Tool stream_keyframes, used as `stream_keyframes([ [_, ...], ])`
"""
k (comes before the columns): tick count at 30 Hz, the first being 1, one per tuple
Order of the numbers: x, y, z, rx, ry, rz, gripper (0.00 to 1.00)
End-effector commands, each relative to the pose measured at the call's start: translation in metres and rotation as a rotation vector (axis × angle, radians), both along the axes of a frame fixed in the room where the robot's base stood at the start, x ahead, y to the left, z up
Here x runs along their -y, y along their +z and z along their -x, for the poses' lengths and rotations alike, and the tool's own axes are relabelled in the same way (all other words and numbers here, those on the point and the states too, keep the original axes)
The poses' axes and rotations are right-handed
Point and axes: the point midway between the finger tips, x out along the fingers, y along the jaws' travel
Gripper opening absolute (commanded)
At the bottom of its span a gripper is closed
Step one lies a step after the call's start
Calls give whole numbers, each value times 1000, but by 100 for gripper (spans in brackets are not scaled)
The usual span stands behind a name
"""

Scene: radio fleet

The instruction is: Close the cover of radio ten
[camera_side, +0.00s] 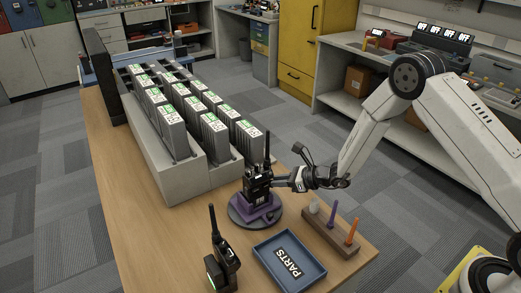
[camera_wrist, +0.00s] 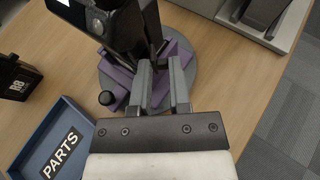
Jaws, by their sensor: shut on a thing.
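A black radio (camera_side: 257,183) with an antenna stands upright in a purple holder (camera_side: 262,212) on a dark round base (camera_side: 237,219). Its label is too small to read surely. My gripper (camera_side: 281,183) reaches it from the right. In the wrist view the radio (camera_wrist: 128,28) is at the top, over the purple holder (camera_wrist: 122,82) and grey base. My gripper's two fingers (camera_wrist: 163,68) are close together at the radio's side, shut on a thin dark part that looks like its cover. The fingers hide most of that part, so its angle cannot be told.
A second radio (camera_side: 221,257) stands at the front left. A blue PARTS tray (camera_side: 290,262) lies at the front. A wooden rack with upright tools (camera_side: 330,236) stands right of the base. A grey rack (camera_side: 180,165) of labelled units fills the table behind.

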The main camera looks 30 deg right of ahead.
Motion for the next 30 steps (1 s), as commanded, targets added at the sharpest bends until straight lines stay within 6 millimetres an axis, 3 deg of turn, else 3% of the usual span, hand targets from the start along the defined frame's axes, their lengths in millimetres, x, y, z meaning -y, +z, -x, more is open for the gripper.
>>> stream_keyframes([
  [2, 0, 1, -1, 2, -1, -1, 0],
  [3, 0, 1, -1, 2, 0, -1, 32],
  [5, 0, 1, -1, 2, 0, -1, 51],
  [6, 0, 1, -1, 2, 0, -1, 53],
  [30, 2, 0, -4, 1, 110, 0, 53],
])
